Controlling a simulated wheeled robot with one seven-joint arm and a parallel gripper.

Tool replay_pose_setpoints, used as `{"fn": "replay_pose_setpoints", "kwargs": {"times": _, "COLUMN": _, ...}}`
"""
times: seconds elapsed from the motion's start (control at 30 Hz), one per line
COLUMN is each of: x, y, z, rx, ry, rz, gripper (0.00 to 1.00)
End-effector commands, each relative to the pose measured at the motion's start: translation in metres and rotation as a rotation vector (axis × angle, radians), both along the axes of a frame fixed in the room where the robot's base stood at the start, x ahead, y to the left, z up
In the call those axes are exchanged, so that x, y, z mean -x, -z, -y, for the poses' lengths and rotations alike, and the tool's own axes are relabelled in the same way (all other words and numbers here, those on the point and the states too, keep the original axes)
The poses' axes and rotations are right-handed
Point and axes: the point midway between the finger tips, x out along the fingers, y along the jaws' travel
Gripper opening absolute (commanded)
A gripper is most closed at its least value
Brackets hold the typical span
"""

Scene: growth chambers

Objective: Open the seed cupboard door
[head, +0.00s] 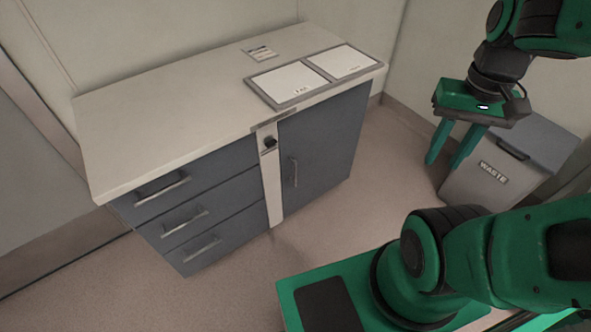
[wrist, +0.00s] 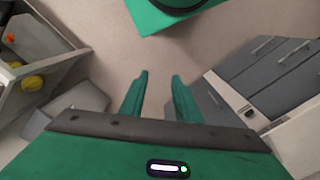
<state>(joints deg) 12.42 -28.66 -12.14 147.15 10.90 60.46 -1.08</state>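The cupboard door (head: 318,143) is a dark grey-blue panel at the right end of a low cabinet in the head view. It is shut flush with the front. It has a vertical bar handle (head: 293,172) near its left edge. My gripper (head: 440,160) is to the right of the cabinet, well apart from the door, pointing down. Its two green fingers are spread with nothing between them. The wrist view also shows the parted fingers (wrist: 158,80) over bare floor.
Three drawers with bar handles (head: 184,215) fill the cabinet's left side. Two white panels in a grey frame (head: 270,97) lie on the countertop (head: 140,125). A grey waste bin (head: 478,190) stands below and behind my gripper. Floor in front of the door is clear.

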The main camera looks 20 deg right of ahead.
Motion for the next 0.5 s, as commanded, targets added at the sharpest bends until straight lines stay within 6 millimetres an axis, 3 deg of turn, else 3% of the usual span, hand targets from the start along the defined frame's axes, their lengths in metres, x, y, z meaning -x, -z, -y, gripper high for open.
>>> {"fn": "replay_pose_setpoints", "kwargs": {"times": 0.17, "x": -0.03, "y": 0.008, "z": 0.009, "rx": 0.05, "ry": -0.037, "rz": 0.004, "gripper": 0.3}}
{"fn": "replay_pose_setpoints", "kwargs": {"times": 0.5, "x": -0.147, "y": 0.062, "z": 0.019, "rx": 0.19, "ry": -0.213, "rz": 0.045, "gripper": 0.3}}
